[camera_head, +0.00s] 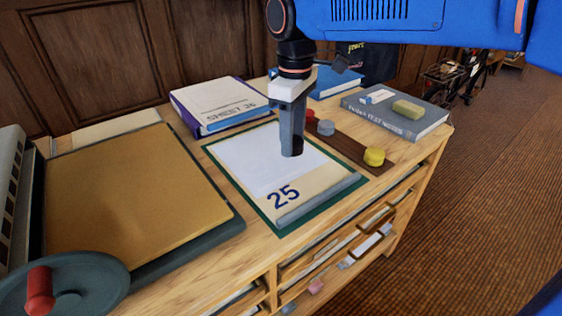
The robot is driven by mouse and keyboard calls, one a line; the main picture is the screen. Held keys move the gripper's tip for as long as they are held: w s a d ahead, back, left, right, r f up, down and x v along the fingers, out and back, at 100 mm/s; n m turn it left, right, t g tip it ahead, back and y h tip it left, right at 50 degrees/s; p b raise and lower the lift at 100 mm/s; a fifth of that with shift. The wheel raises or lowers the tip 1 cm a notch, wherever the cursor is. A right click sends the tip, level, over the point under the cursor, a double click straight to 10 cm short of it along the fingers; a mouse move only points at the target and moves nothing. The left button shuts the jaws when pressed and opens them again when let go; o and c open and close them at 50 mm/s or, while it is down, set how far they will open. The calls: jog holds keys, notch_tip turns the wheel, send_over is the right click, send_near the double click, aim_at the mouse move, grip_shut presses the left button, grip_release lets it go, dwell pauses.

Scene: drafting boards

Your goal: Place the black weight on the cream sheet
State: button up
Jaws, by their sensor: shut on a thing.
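My gripper (291,152) points straight down over the sheets in the middle of the desk. It is shut on the black weight (297,146), which is mostly hidden by the fingers. I cannot tell whether the weight touches the paper. The cream sheet (318,187), marked 25, lies on a dark green mat (284,230). A white sheet (250,160) covers its back part, and the gripper appears near the right side of that white area. A grey bar (318,200) lies along the cream sheet's front edge.
Red (309,116), grey (326,127) and yellow (374,156) weights sit on a brown strip (347,142) at right. Behind are a white-covered book (215,101) and a grey book (420,122) bearing small items. A tan-topped board (130,195) with a handwheel (75,285) fills the left.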

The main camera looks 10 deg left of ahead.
jog(key=shift+f, duration=3.4)
jog(key=shift+f, duration=0.1)
jog(key=o, duration=1.5)
jog(key=shift+c, duration=0.2)
notch_tip(320, 180, up, 12)
jog(key=shift+r, duration=0.1)
jog(key=shift+d, duration=0.1)
